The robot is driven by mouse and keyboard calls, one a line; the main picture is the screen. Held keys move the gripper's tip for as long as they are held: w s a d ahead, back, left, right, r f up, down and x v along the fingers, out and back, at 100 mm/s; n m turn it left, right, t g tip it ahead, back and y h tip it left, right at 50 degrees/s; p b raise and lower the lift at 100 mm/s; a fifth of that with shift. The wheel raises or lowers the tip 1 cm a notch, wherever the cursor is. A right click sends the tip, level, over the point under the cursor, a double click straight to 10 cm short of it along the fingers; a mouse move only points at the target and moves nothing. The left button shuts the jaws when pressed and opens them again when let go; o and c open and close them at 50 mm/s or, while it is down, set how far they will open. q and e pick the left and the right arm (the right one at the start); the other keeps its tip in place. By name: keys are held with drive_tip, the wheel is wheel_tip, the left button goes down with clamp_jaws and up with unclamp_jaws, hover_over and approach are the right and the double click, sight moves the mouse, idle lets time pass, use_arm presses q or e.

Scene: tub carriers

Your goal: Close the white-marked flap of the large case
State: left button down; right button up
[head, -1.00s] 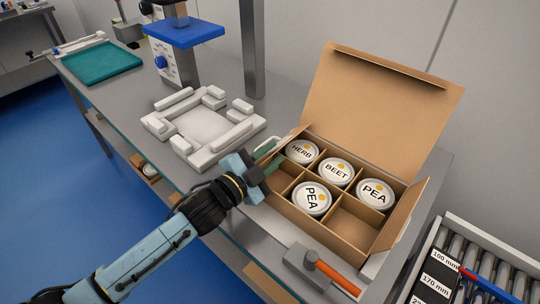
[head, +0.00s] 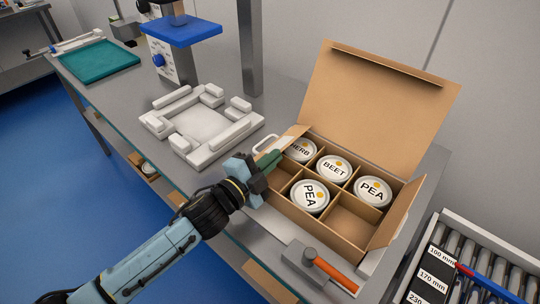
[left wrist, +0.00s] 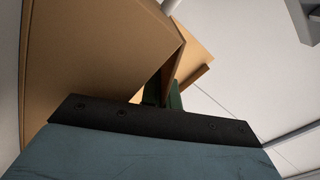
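The large case is an open brown cardboard box (head: 300,222) on the bench, with dividers inside. It holds tubs marked HERB (head: 300,150), BEET (head: 334,168) and PEA (head: 373,191), plus a second PEA tub (head: 310,196); the front right cell is empty. Its big back lid (head: 380,105) stands up. The left side flap (head: 291,136) leans over the HERB tub's edge; the right side flap (head: 398,214) stands tilted outward. I cannot make out a white mark. My left gripper (head: 272,160) is at the left flap; its green fingers show close to brown cardboard in the left wrist view (left wrist: 164,95).
A white moulded fixture (head: 200,125) lies left of the case. A grey block with an orange handle (head: 335,276) lies in front. A roller rack (head: 480,265) with size labels stands at right. A blue-topped device (head: 182,35) and a green tray (head: 98,62) are further back.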

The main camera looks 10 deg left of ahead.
use_arm(q)
drive_tip(key=c, duration=1.6)
unclamp_jaws()
drive_tip(key=shift+c, duration=0.2)
use_arm(e)
drive_tip(key=shift+d, duration=0.4)
